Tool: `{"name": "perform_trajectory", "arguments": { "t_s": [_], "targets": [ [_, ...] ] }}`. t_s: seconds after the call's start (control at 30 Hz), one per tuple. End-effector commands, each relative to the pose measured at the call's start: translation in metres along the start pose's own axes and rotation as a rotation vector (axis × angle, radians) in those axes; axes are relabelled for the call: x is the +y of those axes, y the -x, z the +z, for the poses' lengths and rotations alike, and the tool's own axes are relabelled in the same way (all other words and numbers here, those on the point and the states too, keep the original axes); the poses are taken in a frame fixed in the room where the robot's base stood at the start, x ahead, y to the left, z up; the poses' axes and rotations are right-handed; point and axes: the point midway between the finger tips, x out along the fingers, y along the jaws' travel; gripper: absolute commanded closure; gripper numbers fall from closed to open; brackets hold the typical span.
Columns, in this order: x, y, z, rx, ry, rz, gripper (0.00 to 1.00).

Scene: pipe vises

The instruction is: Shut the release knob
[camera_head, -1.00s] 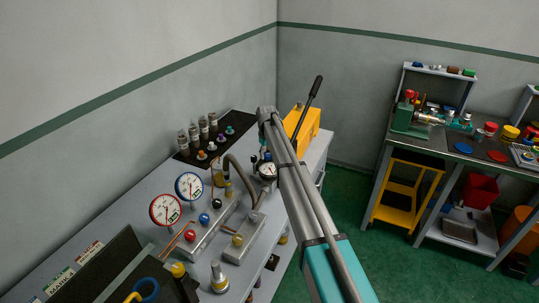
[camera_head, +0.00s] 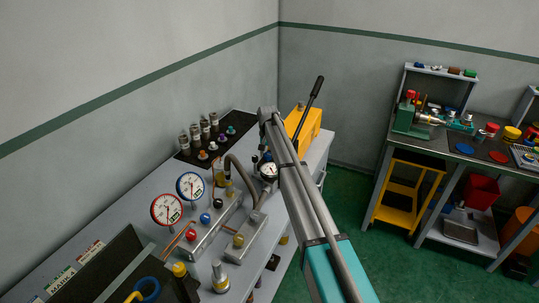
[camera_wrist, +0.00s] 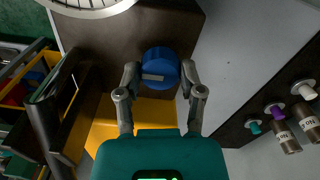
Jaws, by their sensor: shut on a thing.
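The release knob (camera_wrist: 160,67) is a round blue knob with a pale bar mark on its face, in the upper middle of the wrist view. My gripper (camera_wrist: 160,76) has one finger on each side of it and is shut on it. The yellow hand pump (camera_wrist: 110,112) lies beneath my gripper.
Two dial gauges (camera_head: 166,210) (camera_head: 190,186) and valve blocks with coloured balls (camera_head: 191,236) stand on the bench nearer. Several fittings (camera_head: 214,123) line the wall side.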

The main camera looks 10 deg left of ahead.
Motion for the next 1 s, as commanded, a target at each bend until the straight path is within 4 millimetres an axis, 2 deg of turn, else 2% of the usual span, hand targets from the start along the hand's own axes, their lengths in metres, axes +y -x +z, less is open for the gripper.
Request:
{"name": "perform_trajectory", "arguments": {
  "t_s": [0.47, 0.5, 0.63, 0.67, 1.0],
  "targets": [
    [-0.0013, 0.0007, -0.0043, 0.008, -0.018, -0.004, 0.98],
    [-0.0012, 0.0006, -0.0044, 0.008, -0.018, -0.004, 0.43],
    [-0.0003, 0.0005, -0.0036, 0.007, -0.017, -0.003, 0.18],
    [-0.0001, 0.0005, -0.0034, 0.006, -0.017, -0.002, 0.16],
    [0.0015, 0.0003, -0.0021, 0.004, -0.018, 0.000, 0.16]
  ]
}}
